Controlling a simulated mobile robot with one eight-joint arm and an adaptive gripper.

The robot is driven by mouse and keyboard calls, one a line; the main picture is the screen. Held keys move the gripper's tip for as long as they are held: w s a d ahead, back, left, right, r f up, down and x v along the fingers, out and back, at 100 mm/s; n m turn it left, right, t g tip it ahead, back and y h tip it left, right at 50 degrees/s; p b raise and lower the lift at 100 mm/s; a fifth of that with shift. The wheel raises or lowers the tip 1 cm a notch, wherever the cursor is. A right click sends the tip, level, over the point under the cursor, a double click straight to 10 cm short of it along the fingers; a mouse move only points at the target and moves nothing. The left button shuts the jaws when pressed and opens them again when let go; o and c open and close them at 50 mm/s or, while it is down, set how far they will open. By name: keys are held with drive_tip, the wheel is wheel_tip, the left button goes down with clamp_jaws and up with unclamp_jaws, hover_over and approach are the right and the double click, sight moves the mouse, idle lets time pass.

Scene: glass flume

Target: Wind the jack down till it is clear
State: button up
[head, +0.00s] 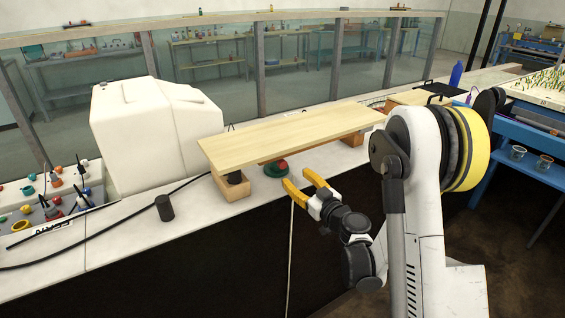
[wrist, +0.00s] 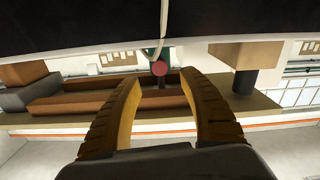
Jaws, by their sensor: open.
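The jack (head: 276,169), green with a red part, sits on the bench under a pale wooden board (head: 285,134); the board hides most of it. The wrist view looks upside down. There the jack's green body (wrist: 154,50) and round red knob (wrist: 160,68) show between and beyond my fingers. My gripper (head: 298,178) is open and empty at the bench's front edge, its yellow fingers pointing at the jack. In the wrist view my gripper (wrist: 160,88) has its fingers on either side of the knob's line, apparently apart from it. I cannot tell whether the jack touches the board.
A wooden block (head: 234,187) with a dark pad stands under the board's left end. A white machine (head: 150,130) stands left, with a dark cylinder (head: 164,208) and black cable before it. A pale cord (head: 291,255) hangs below my gripper. Glass flume panels run behind.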

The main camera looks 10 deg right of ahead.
sight(284, 166)
drive_tip(key=b+x, duration=0.2)
drive_tip(key=x, duration=0.5)
drive_tip(key=shift+w+f, duration=0.1)
drive_tip(key=shift+w, duration=0.15)
drive_tip(key=shift+w+a, duration=0.1)
drive_tip(key=shift+w, duration=0.25)
clamp_jaws()
